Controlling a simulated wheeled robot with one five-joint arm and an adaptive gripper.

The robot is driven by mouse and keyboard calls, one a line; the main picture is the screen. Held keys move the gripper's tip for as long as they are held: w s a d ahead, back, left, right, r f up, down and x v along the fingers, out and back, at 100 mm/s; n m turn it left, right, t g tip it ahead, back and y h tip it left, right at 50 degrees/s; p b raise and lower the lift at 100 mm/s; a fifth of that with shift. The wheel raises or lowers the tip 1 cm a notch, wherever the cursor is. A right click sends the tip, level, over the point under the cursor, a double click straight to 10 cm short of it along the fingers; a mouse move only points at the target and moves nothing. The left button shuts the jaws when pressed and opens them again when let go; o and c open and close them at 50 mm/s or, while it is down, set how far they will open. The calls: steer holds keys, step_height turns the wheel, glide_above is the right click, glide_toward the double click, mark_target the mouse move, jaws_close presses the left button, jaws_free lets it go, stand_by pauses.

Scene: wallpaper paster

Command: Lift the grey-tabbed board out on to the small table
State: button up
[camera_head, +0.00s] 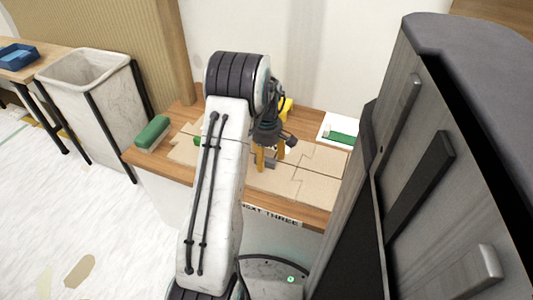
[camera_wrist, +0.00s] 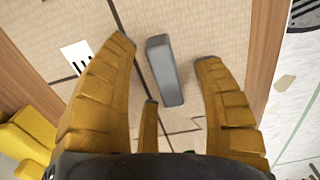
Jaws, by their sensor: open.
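The grey tab (camera_wrist: 164,70) stands on a beige board (camera_wrist: 205,50) in the wrist view, between my spread yellow fingers. My gripper (camera_wrist: 172,55) is open, with a finger on each side of the tab and visible space beside it. In the head view, my gripper (camera_head: 270,160) points down over the beige boards, and the grey tab (camera_head: 268,163) is partly hidden by the fingers. The board lies among interlocking boards on a wooden worktop (camera_head: 308,215). A small wooden table (camera_head: 38,67) at the far left carries a blue tray (camera_head: 17,56).
A pale bin (camera_head: 90,95) stands between the small table and the worktop. A green block (camera_head: 152,133) lies at the worktop's left end. A white tray (camera_head: 325,131) with a green piece is at the back right. A tall grey cabinet (camera_head: 440,150) fills the right.

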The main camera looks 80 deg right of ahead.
steer(key=shift+f, duration=0.1)
steer(key=shift+c, duration=0.3)
jaws_close()
stand_by(0.9)
